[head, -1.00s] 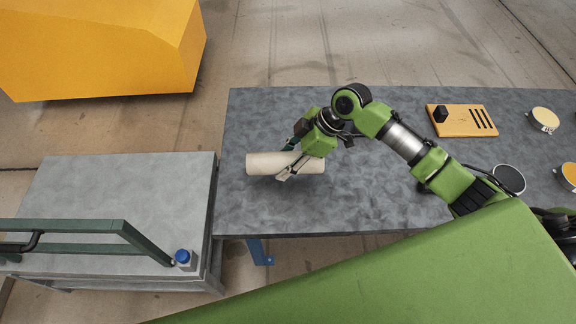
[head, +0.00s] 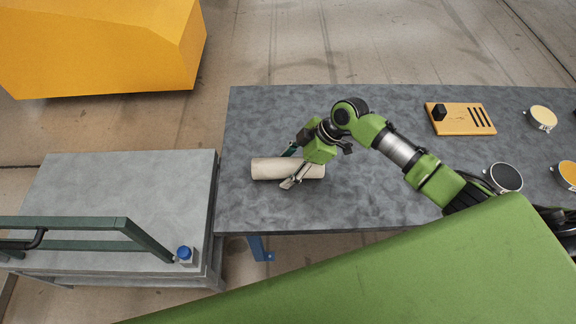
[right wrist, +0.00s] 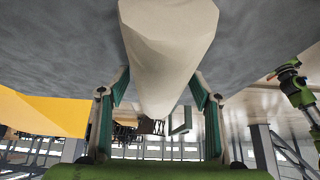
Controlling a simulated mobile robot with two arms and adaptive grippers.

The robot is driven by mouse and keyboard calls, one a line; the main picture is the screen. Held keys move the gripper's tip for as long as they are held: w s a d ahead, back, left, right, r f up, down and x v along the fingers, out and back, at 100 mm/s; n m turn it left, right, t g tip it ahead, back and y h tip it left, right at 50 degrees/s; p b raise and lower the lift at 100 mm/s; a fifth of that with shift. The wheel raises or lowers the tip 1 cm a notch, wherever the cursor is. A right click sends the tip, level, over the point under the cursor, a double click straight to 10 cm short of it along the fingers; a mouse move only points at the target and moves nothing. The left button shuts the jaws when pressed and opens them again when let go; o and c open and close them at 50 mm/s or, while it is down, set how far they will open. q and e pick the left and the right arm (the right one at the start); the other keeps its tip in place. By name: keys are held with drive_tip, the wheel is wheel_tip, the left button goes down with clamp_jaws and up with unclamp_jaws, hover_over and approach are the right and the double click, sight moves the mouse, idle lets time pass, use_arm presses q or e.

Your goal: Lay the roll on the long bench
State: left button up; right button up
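The cream roll (head: 268,169) is at the left part of the long grey bench (head: 390,210), lengthwise from left to right in the head view. It is at or just above the bench top; I cannot tell if it touches. My right gripper (head: 291,168) comes down over its middle, one finger on each side. In the right wrist view, the roll (right wrist: 165,45) runs between both fingers, and the fingertips appear to press on its sides. My left gripper is not in view.
A yellow-orange holder with slots (head: 461,119) and several round-faced parts, one dark (head: 504,177), lie on the bench's right side. A lower grey table (head: 120,185) with a green rail and blue button (head: 184,253) stands left. A big yellow block (head: 100,50) is behind.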

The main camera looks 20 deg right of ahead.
drive_tip(key=shift+r, duration=0.2)
drive_tip(key=shift+d+r, duration=0.25)
drive_tip(key=shift+d, duration=0.05)
drive_tip(key=b+v, duration=0.1)
drive_tip(key=v, duration=1)
drive_tip(key=shift+s+a+r+b, duration=0.1)
drive_tip(key=shift+r+b, duration=0.05)
drive_tip(key=shift+b, duration=0.2)
drive_tip(key=shift+s, duration=0.1)
